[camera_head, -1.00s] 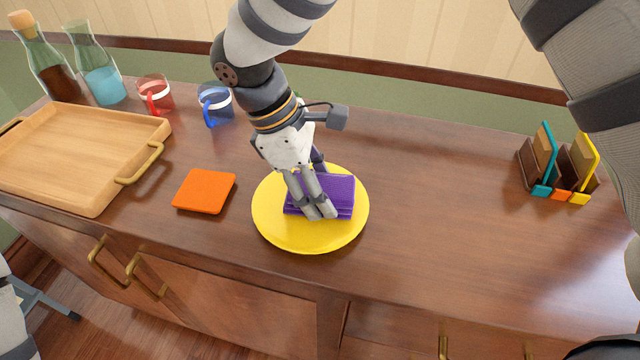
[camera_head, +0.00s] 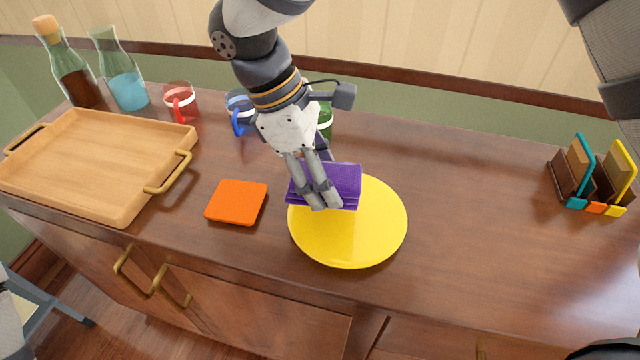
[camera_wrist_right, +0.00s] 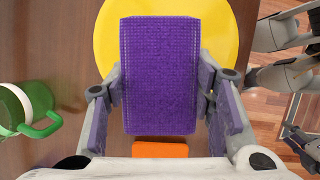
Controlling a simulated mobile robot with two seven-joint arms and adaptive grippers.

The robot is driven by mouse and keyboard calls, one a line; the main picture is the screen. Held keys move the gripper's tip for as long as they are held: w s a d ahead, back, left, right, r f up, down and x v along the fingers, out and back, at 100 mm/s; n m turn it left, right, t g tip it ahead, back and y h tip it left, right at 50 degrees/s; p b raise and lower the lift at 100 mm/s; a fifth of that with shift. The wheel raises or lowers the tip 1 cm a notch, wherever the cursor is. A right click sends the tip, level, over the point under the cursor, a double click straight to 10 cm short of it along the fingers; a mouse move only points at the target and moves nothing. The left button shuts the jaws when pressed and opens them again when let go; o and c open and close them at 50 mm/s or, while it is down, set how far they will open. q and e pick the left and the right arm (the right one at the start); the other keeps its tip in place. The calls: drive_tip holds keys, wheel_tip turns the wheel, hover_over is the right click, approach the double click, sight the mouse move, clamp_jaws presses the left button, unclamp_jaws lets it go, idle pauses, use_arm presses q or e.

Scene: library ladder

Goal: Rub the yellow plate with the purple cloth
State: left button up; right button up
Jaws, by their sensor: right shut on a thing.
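The yellow plate (camera_head: 365,230) lies flat on the wooden counter, and it also shows in the right wrist view (camera_wrist_right: 218,20). My right gripper (camera_head: 322,200) is shut on the purple cloth (camera_head: 345,178), a folded block-like pad. The cloth is over the plate's back-left part and reaches past its rim; I cannot tell whether it touches the plate. In the right wrist view the cloth (camera_wrist_right: 160,75) sits between the two fingers and hides part of the plate. My left gripper does not show clearly in any view.
An orange square (camera_head: 237,202) lies left of the plate. A green mug (camera_head: 325,120) stands behind my right gripper, near blue (camera_head: 240,108) and red (camera_head: 180,102) mugs. A wooden tray (camera_head: 130,205) is at left, a card holder (camera_head: 598,207) at right.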

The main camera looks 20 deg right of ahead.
drive_tip(key=shift+v, duration=0.75)
drive_tip(key=shift+d+r, duration=0.15)
drive_tip(key=shift+r, duration=1.3)
drive_tip(key=shift+s, duration=0.1)
